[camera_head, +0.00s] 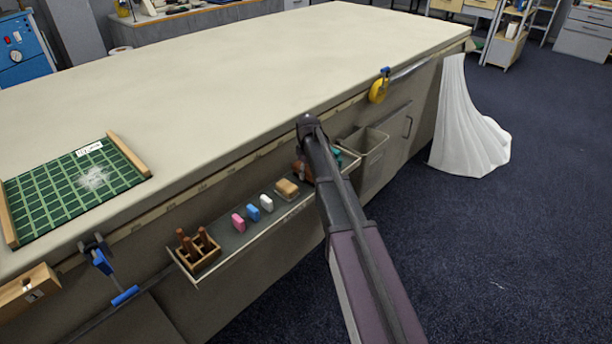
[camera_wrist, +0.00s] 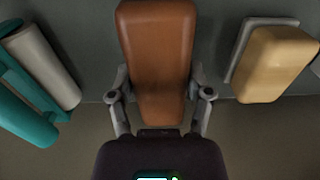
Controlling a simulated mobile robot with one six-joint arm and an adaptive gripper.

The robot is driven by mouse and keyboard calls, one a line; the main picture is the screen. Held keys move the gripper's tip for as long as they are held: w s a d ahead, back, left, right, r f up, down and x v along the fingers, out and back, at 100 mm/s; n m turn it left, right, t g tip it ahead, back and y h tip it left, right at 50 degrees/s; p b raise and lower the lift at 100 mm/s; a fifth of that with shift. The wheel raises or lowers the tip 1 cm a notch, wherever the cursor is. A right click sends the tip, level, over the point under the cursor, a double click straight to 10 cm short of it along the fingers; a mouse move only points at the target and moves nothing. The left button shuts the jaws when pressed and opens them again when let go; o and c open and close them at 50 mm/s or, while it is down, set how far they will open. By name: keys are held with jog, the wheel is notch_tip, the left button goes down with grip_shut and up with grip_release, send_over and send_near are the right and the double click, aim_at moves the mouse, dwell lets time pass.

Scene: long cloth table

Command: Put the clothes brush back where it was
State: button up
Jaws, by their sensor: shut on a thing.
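The clothes brush (camera_wrist: 157,40) has a smooth brown back and fills the middle of the wrist view. My gripper (camera_wrist: 158,80) is shut on it, with one finger on each long side. In the head view a brown part of the brush (camera_head: 302,172) shows just left of my arm, over the narrow shelf on the table's side. My arm hides the rest of the brush and most of my gripper there. The bristles are out of sight, and I cannot tell whether the brush touches the shelf.
The shelf (camera_head: 228,243) holds a tan block (camera_head: 287,188), white, blue and pink pieces, and a wooden rack (camera_head: 198,250). A teal thing (camera_wrist: 28,110) with a grey roll lies left of the brush in the wrist view. A grey bin (camera_head: 370,145) hangs right of my arm.

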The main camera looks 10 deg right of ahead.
aim_at(308, 169)
jog(key=shift+f, duration=0.15)
jog(key=o, duration=1.1)
notch_tip(308, 169, up, 12)
jog(key=p, duration=1.2)
jog(key=shift+r, duration=0.2)
dwell(0.5)
jog(key=s+m, duration=0.7)
jog(key=s, duration=2.2)
jog(key=shift+a, duration=0.25)
